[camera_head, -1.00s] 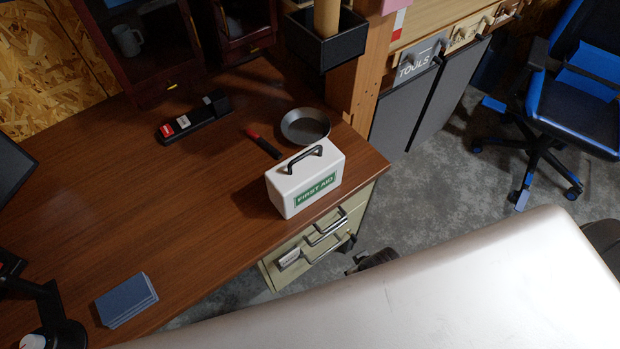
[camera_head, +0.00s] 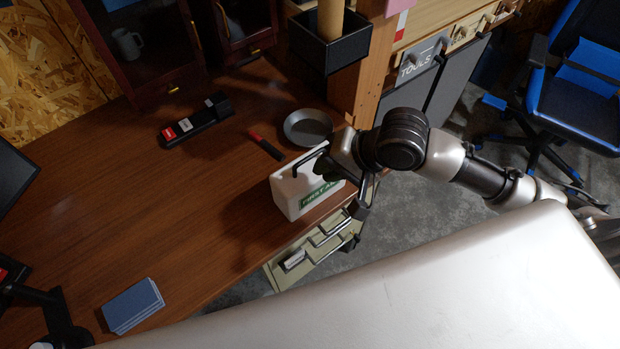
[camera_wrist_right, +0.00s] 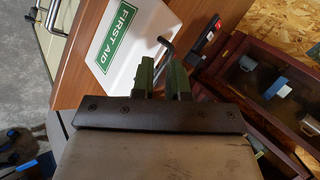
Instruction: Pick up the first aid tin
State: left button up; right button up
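The first aid tin (camera_head: 290,193) is a white box with a green label and a dark carry handle (camera_head: 308,160) on top. It stands upright on the brown desk near its right edge. My right gripper (camera_head: 342,180) is at the tin's right end, partly covering the tin and its label. In the right wrist view the tin (camera_wrist_right: 135,30) lies just beyond my right gripper (camera_wrist_right: 165,62). Its fingers stand a small gap apart, with the handle close to their tips. I see nothing held between them. My left gripper is out of view.
A round grey pan (camera_head: 308,128) and a red-and-black marker-like object (camera_head: 266,144) lie behind the tin. A black holder (camera_head: 196,122) and blue cards (camera_head: 132,305) are farther left on the desk (camera_head: 180,220). Drawers (camera_head: 300,258) sit below the front edge.

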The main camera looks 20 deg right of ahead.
aim_at(311, 156)
jog(key=w+d+r+m, duration=0.3)
jog(key=d+m, duration=0.1)
jog(key=m, duration=0.2)
jog(key=x, duration=0.4)
jog(key=shift+a, duration=0.25)
jog(key=shift+x, duration=3.05)
jog(key=shift+s+d+f, duration=0.15)
jog(key=shift+d, duration=0.05)
grip_shut()
